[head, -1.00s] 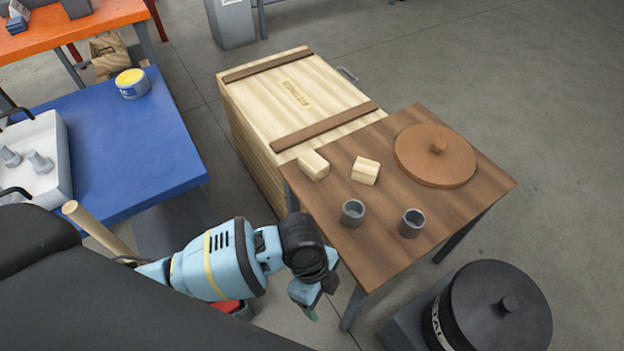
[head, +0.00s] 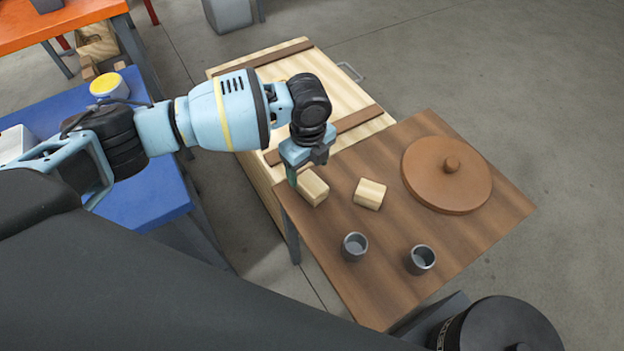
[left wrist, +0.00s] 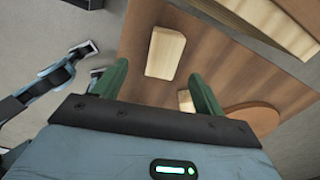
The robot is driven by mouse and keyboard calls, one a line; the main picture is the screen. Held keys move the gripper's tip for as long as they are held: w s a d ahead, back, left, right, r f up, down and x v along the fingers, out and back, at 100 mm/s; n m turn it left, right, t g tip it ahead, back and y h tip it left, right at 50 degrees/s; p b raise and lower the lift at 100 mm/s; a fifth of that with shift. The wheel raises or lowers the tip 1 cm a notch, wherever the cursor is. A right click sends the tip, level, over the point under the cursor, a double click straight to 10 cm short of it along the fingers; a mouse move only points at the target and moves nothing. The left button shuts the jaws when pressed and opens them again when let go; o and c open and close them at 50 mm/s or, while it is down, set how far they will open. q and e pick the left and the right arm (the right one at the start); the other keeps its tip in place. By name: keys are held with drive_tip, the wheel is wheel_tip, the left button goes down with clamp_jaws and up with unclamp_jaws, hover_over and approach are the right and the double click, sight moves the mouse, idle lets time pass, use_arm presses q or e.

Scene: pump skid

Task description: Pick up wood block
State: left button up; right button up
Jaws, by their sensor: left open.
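Two pale wood blocks lie on the brown wooden table, a left one (head: 313,188) near the table's edge by the crate and a right one (head: 369,194). My left gripper (head: 298,174) is above the left block, at its left end. In the left wrist view my left gripper (left wrist: 160,88) has its green fingers apart with nothing between them. The left block (left wrist: 165,53) shows ahead of the fingers, apart from them. The right block (left wrist: 185,102) is partly hidden by the right finger.
The table (head: 330,265) also bears two grey cups, one (head: 354,247) left of the other (head: 420,260), and a round brown lid (head: 447,185). A wooden crate (head: 355,108) adjoins the table. A blue table (head: 140,205) stands left, and a black drum (head: 505,330) at lower right.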

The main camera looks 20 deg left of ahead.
sight(311, 183)
use_arm(q)
drive_tip(key=shift+f, duration=0.25)
drive_tip(key=shift+s+f, duration=0.1)
drive_tip(key=shift+f, duration=1)
drive_tip(key=shift+d+f, duration=0.1)
drive_tip(key=shift+f, duration=0.1)
drive_tip(key=f, duration=0.1)
drive_tip(key=f+b, duration=0.1)
drive_tip(key=f, duration=0.2)
drive_tip(key=shift+w+d+f, duration=0.15)
drive_tip(key=shift+w+f, duration=0.2)
drive_tip(key=shift+f, duration=0.05)
use_arm(e)
drive_tip(key=shift+d+f, duration=0.1)
drive_tip(key=shift+f, duration=0.4)
use_arm(q)
drive_tip(key=c, duration=1.1)
drive_tip(key=shift+r, duration=0.1)
use_arm(e)
drive_tip(key=shift+w, duration=0.1)
